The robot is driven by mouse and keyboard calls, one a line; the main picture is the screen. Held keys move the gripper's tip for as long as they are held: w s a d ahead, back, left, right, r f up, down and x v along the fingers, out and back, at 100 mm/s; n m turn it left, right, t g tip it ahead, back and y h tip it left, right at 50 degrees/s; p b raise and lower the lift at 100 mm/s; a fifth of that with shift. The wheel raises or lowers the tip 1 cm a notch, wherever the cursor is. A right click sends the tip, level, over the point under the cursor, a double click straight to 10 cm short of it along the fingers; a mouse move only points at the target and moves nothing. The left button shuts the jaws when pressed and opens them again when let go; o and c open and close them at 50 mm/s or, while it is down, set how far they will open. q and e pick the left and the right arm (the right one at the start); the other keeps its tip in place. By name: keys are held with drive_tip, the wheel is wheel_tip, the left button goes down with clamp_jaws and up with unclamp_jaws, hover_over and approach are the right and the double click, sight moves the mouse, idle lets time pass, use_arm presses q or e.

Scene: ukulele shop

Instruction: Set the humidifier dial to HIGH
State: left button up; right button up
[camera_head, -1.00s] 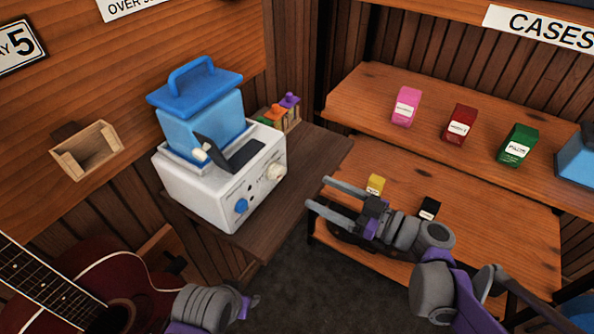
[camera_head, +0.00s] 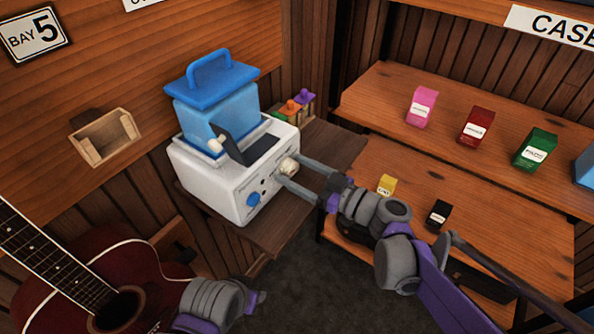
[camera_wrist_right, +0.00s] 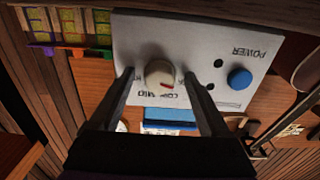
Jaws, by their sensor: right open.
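The humidifier (camera_head: 215,188) is a white box with a blue tank and lid, on a dark wooden stand. Its cream dial (camera_head: 289,166) is on the front panel, right of a blue POWER button (camera_head: 254,199). My right gripper (camera_head: 290,171) is open, with its fingers at the dial. In the right wrist view the dial (camera_wrist_right: 159,73) lies between the two separated fingertips (camera_wrist_right: 159,75); contact is unclear. Its red mark points down and slightly right there, near upside-down LOW and MID lettering. Other lettering is partly hidden. My left gripper (camera_head: 256,300) is low, mostly behind its wrist; its jaws are unclear.
A red guitar (camera_head: 75,270) stands at lower left. Small coloured items (camera_head: 291,108) sit behind the humidifier. Shelves (camera_head: 385,95) with several small boxes are at right. A wooden wall holder (camera_head: 105,138) is at left.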

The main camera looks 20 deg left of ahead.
clamp_jaws()
